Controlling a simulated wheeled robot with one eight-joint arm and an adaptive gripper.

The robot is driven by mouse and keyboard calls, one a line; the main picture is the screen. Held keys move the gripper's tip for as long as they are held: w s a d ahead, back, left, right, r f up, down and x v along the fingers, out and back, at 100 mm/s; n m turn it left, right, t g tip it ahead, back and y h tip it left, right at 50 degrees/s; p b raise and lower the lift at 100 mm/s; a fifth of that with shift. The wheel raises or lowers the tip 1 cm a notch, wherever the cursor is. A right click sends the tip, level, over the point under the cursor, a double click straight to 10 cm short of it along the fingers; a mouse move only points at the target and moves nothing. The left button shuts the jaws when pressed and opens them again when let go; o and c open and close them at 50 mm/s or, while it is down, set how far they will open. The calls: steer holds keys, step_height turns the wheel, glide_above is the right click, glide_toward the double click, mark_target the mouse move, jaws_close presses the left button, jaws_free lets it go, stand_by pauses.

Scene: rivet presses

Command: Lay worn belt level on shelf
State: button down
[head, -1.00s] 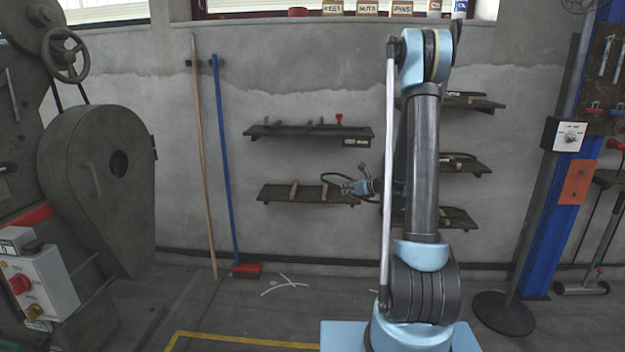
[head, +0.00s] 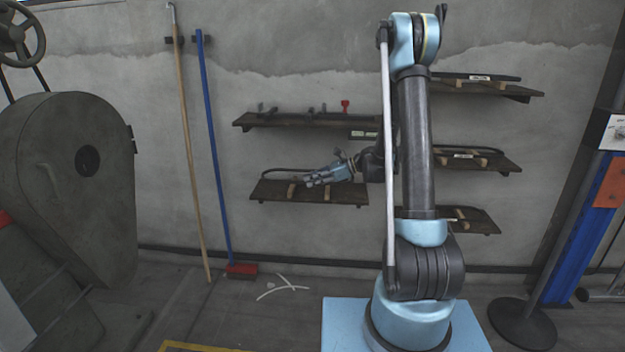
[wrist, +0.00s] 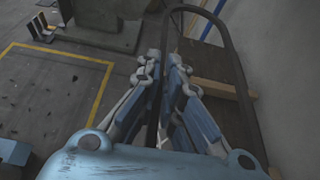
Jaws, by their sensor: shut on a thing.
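The worn belt is a thin dark loop (head: 284,170) at the lower left shelf (head: 340,197) in the head view. My gripper (head: 314,181) is shut on the belt, above the middle of that shelf. In the wrist view, the belt (wrist: 236,62) runs from between the fingers (wrist: 164,64), arches away and comes back down on the right. Two pale wooden strips (head: 291,191) lie across the shelf; one strip (wrist: 213,87) also shows beneath the loop in the wrist view. I cannot tell whether the belt touches the shelf or strips.
A shelf with small tools (head: 290,119) hangs just above. Right-hand shelves (head: 492,163) carry other dark belts behind my arm. A broom with a blue handle (head: 215,150) and a wooden pole (head: 186,150) lean on the wall to the left.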

steer(key=shift+w+d, duration=0.1)
steer(key=shift+w, duration=0.1)
steer(key=shift+w+f, duration=1)
steer(key=shift+w, duration=3.85)
steer(key=shift+d+f, duration=0.15)
steer(key=shift+f, duration=2.65)
steer(key=c, duration=1.7)
jaws_free()
steer(key=shift+d, duration=0.15)
